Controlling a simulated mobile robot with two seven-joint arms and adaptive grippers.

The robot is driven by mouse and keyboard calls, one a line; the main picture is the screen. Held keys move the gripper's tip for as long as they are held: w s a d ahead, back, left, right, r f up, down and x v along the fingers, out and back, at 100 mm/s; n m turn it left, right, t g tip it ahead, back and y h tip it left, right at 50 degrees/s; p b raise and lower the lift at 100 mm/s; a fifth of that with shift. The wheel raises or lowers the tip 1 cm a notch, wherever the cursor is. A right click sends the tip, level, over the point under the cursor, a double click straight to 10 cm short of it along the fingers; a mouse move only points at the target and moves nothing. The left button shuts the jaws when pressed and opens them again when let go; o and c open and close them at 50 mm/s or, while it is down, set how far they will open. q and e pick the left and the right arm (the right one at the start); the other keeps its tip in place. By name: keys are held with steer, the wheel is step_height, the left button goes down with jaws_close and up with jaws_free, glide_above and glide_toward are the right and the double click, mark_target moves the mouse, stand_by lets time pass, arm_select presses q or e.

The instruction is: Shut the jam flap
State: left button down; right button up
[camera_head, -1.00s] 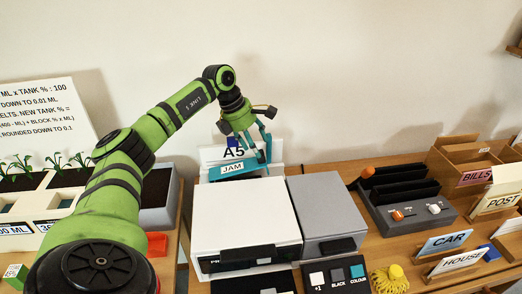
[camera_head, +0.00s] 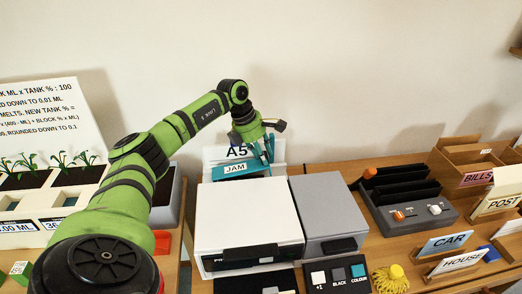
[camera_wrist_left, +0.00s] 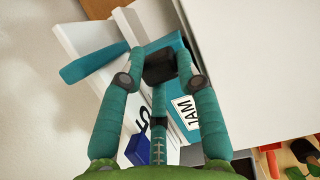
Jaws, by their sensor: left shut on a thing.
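The jam flap (camera_head: 237,170) is a teal panel with a white JAM label at the back of the white printer (camera_head: 245,215). It also shows in the left wrist view (camera_wrist_left: 180,100). It stands tilted, with part of it hidden behind my fingers. My left gripper (camera_head: 267,160) is at the flap's right part. In the left wrist view the fingertips of my left gripper (camera_wrist_left: 160,70) close on a dark block (camera_wrist_left: 160,66) at the flap, which looks like its tab. My right gripper is not in view.
A white A5 panel (camera_head: 222,155) stands right behind the flap. A grey unit (camera_head: 327,210) adjoins the printer on the right, with a button panel (camera_head: 338,277) in front. A planter (camera_head: 30,185) is at left; a slotted dark box (camera_head: 405,200) is at right.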

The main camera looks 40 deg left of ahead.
arm_select(q)
steer(key=f, duration=0.2)
steer(key=w+d+f+b, duration=0.1)
steer(key=shift+g+y, duration=0.3)
steer(key=shift+s+r, duration=0.15)
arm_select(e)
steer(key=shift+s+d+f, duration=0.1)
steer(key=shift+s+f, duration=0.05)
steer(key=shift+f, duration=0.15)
arm_select(q)
steer(key=c, duration=0.8)
jaws_free()
steer(key=shift+c, duration=0.2)
steer(key=shift+w, duration=0.25)
steer(key=shift+s+a, duration=0.1)
steer(key=v, duration=1.1)
steer(key=shift+r, duration=0.35)
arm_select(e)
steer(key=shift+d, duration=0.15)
arm_select(q)
steer(key=shift+f, duration=0.1)
